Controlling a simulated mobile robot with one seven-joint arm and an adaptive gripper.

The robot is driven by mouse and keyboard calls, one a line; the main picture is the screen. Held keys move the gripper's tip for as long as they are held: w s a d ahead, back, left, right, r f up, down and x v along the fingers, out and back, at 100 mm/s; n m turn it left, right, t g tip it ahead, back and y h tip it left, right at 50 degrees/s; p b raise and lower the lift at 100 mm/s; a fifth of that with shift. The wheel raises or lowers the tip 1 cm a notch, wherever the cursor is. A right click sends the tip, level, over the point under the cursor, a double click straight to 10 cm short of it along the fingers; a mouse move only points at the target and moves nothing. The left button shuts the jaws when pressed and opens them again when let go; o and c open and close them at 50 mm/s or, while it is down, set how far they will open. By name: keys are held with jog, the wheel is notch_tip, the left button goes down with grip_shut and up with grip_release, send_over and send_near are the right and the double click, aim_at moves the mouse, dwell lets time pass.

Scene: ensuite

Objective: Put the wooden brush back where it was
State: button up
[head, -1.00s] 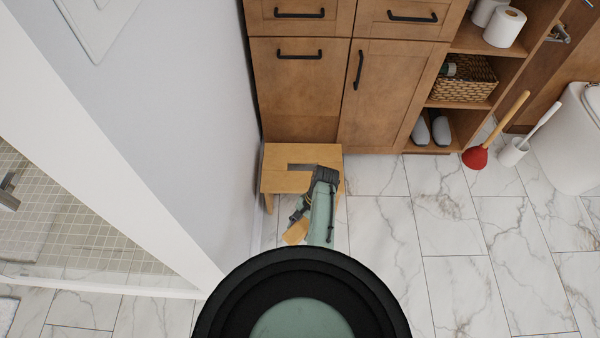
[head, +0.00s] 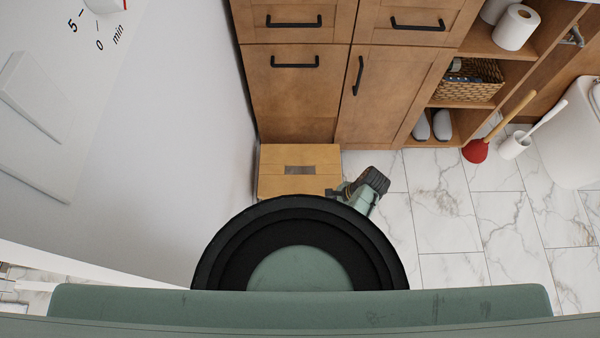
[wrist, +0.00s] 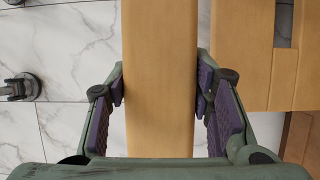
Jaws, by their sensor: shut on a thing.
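The wooden brush (wrist: 159,60) shows in the wrist view as a long, plain, light-brown wooden piece running from top to bottom of the picture. My gripper (wrist: 160,88) is shut on it, with a purple pad against each side. The brush's ends and any bristles are out of view. In the head view, part of my gripper end (head: 345,192) shows by the right front of a small wooden stool (head: 285,157), and the brush cannot be made out there. The stool top, with a slot, also shows right of the brush in the wrist view (wrist: 240,55).
A wooden cabinet (head: 295,100) stands behind the stool, and a white wall (head: 170,140) is close on the left. A red plunger (head: 476,150), a toilet brush (head: 514,146) and a toilet (head: 570,135) are at the right. The marble floor (head: 450,215) between is clear.

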jog(key=p, duration=0.1)
send_over(295, 185)
jog(key=d, duration=0.2)
jog(key=shift+s+f, duration=0.2)
jog(key=shift+f, duration=0.45)
jog(key=shift+w+a+f, duration=0.15)
jog(key=shift+f, duration=0.75)
jog(key=shift+w+a+f, duration=0.1)
jog(key=shift+f, duration=0.8)
jog(key=o, duration=0.7)
jog(key=shift+f, duration=0.2)
jog(key=shift+c, duration=0.2)
jog(key=o, duration=0.5)
jog(key=shift+r, duration=0.1)
jog(key=shift+r, duration=0.25)
jog(key=p+v, duration=0.1)
jog(key=v, duration=1)
jog(key=shift+d+r, duration=0.2)
jog(key=shift+r, duration=0.15)
